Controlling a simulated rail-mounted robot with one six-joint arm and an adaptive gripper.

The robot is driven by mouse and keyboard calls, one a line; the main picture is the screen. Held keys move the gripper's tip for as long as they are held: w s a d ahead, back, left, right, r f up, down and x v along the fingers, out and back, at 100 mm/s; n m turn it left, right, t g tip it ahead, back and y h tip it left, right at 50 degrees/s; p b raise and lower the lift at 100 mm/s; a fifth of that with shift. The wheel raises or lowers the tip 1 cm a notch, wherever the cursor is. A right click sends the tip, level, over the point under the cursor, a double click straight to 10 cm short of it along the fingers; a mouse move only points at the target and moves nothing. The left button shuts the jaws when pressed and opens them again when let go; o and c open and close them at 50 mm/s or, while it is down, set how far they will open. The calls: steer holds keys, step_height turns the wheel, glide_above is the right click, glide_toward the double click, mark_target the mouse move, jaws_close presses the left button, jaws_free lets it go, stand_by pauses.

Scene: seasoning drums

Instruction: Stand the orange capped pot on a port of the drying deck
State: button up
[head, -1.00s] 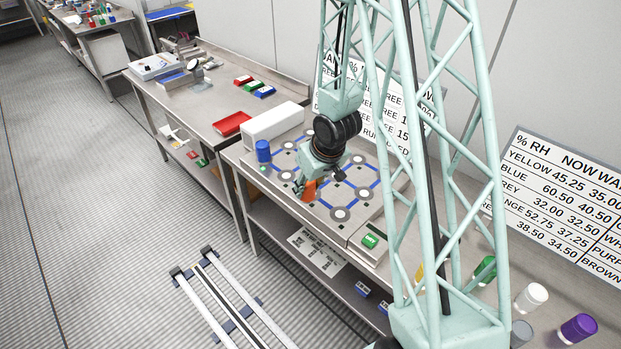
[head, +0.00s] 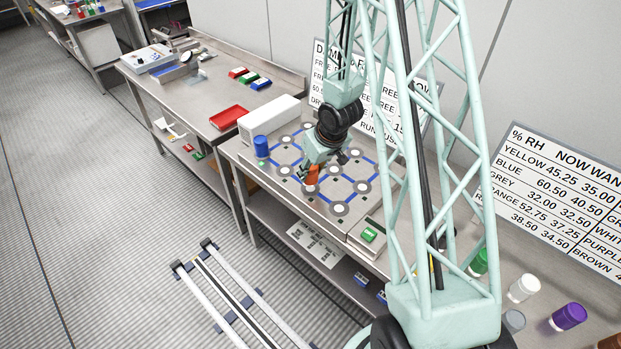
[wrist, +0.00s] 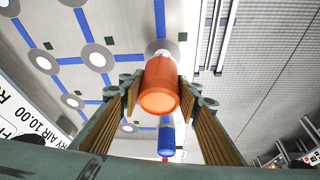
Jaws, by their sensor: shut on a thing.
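The orange pot (head: 312,175) is held in my gripper (head: 311,180), low over the drying deck (head: 322,203). The deck is a grey panel with round white-centred ports joined by blue lines. In the wrist view the pot (wrist: 160,88) sits between both fingers of my gripper (wrist: 160,83), one on each side. Its near round end faces the camera. A pale port (wrist: 156,46) shows just past its far end. I cannot tell whether the pot touches the deck.
A blue pot (head: 261,146) stands at the deck's left corner; it also shows in the wrist view (wrist: 166,139). A white box (head: 270,117) lies behind it. A green-labelled block (head: 369,235) sits at the deck's front right. A sign board (head: 375,95) stands behind. Several deck ports are bare.

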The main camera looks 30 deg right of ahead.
mark_target(311, 178)
steer(key=shift+f, duration=0.15)
steer(key=shift+f+b, duration=1.55)
steer(key=shift+f, duration=0.2)
steer(key=o, duration=0.9)
steer(key=shift+r, duration=0.2)
steer(key=shift+p+v, duration=1.45)
steer(key=shift+v, duration=4.55)
steer(key=shift+r, duration=0.1)
